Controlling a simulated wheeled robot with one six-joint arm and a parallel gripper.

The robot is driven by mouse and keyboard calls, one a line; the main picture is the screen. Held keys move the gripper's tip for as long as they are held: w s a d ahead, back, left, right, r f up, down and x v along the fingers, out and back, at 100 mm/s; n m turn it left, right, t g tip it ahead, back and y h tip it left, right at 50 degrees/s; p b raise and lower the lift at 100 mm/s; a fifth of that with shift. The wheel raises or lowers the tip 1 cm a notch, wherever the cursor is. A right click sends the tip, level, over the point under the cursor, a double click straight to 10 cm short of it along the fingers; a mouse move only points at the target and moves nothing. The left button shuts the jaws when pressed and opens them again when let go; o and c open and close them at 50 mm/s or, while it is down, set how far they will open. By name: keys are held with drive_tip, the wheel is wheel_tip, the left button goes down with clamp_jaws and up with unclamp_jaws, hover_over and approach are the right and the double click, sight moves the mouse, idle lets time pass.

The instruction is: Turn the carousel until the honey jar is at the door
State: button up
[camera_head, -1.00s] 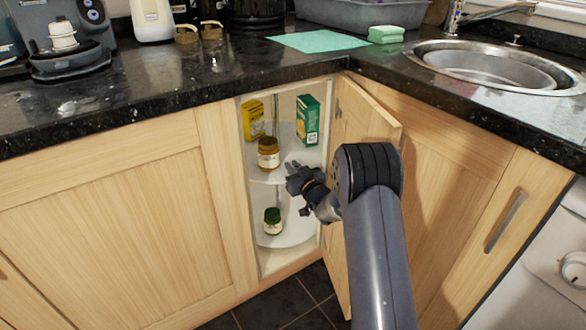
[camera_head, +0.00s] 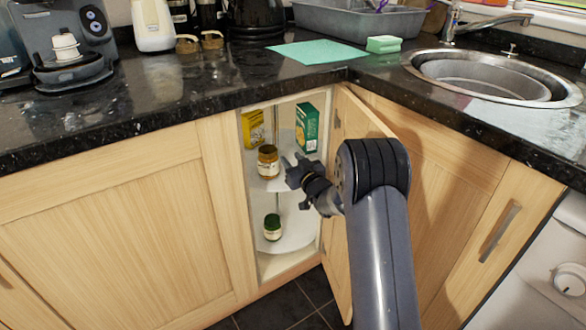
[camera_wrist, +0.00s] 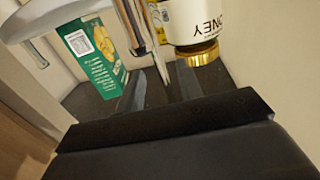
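The honey jar (camera_head: 268,163), with a gold-brown lid and pale label, stands upright on the upper shelf of the white carousel (camera_head: 262,185), in the front left of the cabinet opening. In the wrist view the honey jar (camera_wrist: 196,24) shows upside down, its lettering reading HONEY. My gripper (camera_head: 292,162) is just right of the jar, near the shelf's front. Its fingers (camera_wrist: 160,88) are apart with nothing held; the metal carousel post (camera_wrist: 138,28) shows beyond them. I cannot tell whether a finger touches anything. The cabinet door (camera_head: 362,150) stands open to the right.
A yellow box (camera_head: 254,129) and a green box (camera_head: 307,128) stand farther back on the upper shelf. A green-lidded jar (camera_head: 272,228) stands on the lower shelf. The opening is narrow, between the left cabinet front (camera_head: 120,215) and the open door. The granite counter (camera_head: 215,85) overhangs it.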

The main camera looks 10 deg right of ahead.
wheel_tip(320, 180, up, 4)
drive_tip(key=shift+r+p, duration=0.15)
drive_tip(key=shift+p, duration=0.35)
wheel_tip(320, 180, down, 10)
drive_tip(key=b, duration=0.4)
drive_tip(key=shift+s+a, duration=0.1)
drive_tip(key=shift+a, duration=0.15)
